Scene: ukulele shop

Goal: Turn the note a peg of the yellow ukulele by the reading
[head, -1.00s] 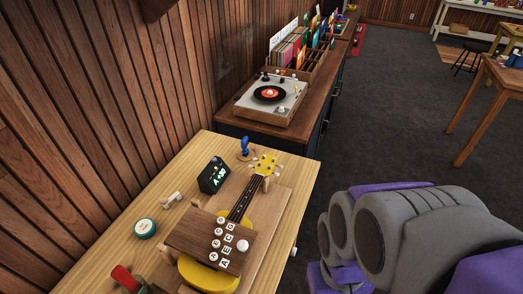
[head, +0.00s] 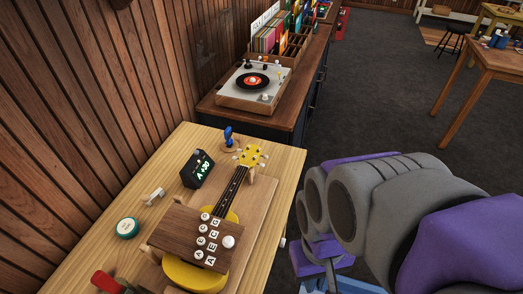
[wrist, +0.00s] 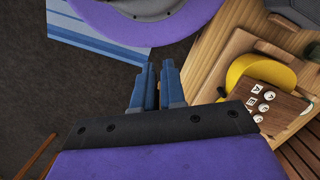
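The yellow ukulele (head: 182,274) lies on a wooden board on the bench, its yellow headstock (head: 250,155) pointing away. Small pale pegs (head: 263,157) stick out at the headstock's sides; which one is A is too small to tell. A black tuner (head: 197,169) left of the neck shows green "A +30". A brown block (head: 190,236) with white round buttons and letters G, C, E, A covers part of the body; it also shows in the wrist view (wrist: 270,105). My gripper (wrist: 158,66) is empty, its fingers a small gap apart, off the bench's edge, away from the ukulele.
The bench (head: 285,160) also carries a blue item (head: 228,136) on a stand, a small white item (head: 154,196), a green round tin (head: 128,228) and a red item (head: 107,281). A record player (head: 252,84) stands on a cabinet behind.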

